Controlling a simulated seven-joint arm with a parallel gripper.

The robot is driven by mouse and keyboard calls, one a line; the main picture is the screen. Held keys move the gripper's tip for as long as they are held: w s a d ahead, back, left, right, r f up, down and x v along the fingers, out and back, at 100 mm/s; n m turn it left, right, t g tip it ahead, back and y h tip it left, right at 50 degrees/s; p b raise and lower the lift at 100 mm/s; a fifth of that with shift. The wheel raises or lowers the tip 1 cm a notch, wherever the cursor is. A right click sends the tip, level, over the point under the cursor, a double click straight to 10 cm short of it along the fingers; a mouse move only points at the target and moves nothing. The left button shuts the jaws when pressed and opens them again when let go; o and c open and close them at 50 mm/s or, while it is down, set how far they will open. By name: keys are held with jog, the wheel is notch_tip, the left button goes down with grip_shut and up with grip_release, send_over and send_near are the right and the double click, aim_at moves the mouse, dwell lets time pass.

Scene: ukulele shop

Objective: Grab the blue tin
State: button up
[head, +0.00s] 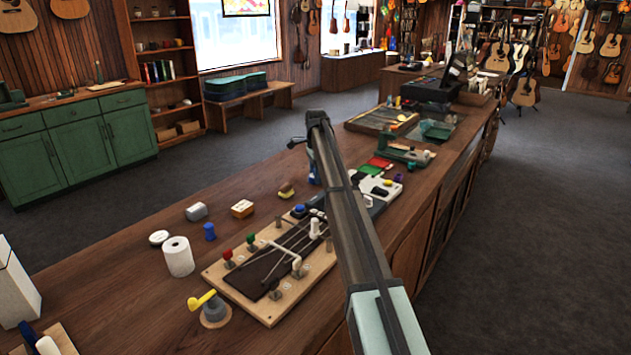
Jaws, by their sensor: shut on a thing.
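My arm reaches across the counter, and my gripper (311,158) hangs at its far end, mostly hidden behind the arm. It is shut on a blue thing (314,174), which looks like the blue tin. Only a narrow strip of it shows left of the arm, so its full shape and the fingertips are hidden. I cannot tell whether its bottom touches the counter.
Trays and tools stand farther back.

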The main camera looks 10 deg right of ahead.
jog(key=shift+c, duration=0.6)
